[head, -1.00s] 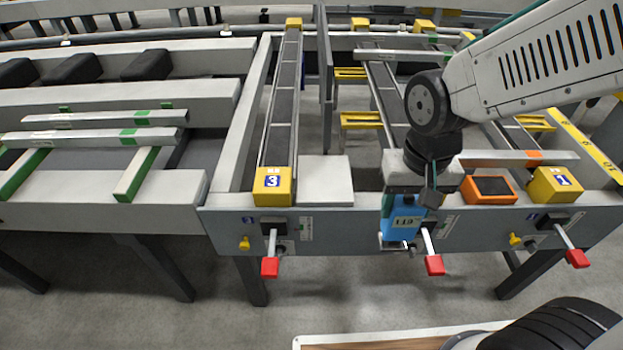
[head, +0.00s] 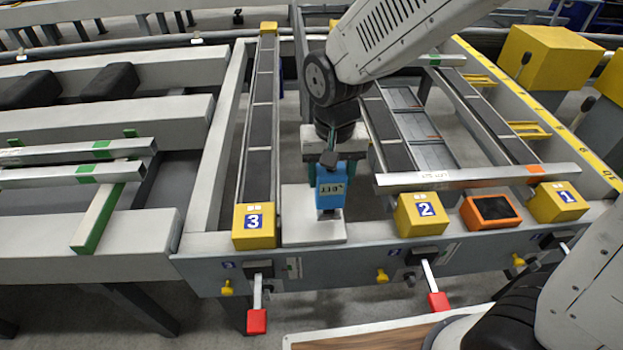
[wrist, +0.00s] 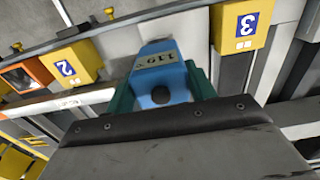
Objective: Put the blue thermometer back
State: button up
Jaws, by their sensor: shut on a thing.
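The blue thermometer (head: 331,186) is upright in my gripper (head: 331,172), which is shut on it. It is over the pale square plate (head: 300,222) between the yellow blocks marked 3 and 2. Its lower end is at or just above the plate; I cannot tell if it touches. In the wrist view the blue thermometer (wrist: 160,72) sits between the green fingers of my gripper (wrist: 162,88), with a label on its face.
Yellow block 3 (head: 254,226) stands left of the plate, yellow block 2 (head: 422,213) to the right. Further right are an orange-framed device (head: 490,211) and yellow block 1 (head: 558,201). A metal bar (head: 470,179) lies across the rails behind. Red-ended levers (head: 438,301) stick out in front.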

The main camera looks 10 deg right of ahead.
jog(key=shift+w+a+f, duration=0.7)
jog(key=shift+a+f, duration=0.15)
jog(key=shift+f, duration=0.15)
jog(key=shift+w+a+f, duration=0.7)
jog(key=shift+a+f, duration=0.15)
jog(key=shift+f, duration=0.1)
jog(key=o, duration=0.8)
jog(key=shift+f, duration=0.15)
jog(key=shift+o, duration=0.2)
notch_tip(320, 180, up, 12)
jog(key=s+d+r, duration=0.3)
jog(key=s+d, duration=0.1)
jog(key=d, duration=0.2)
jog(key=s+d+r, duration=0.3)
jog(key=d, duration=0.3)
jog(key=s+d+t, duration=0.1)
jog(key=s+d, duration=0.7)
jog(key=s, duration=0.4)
jog(key=shift+s+d, duration=0.25)
jog(key=shift+d, duration=0.15)
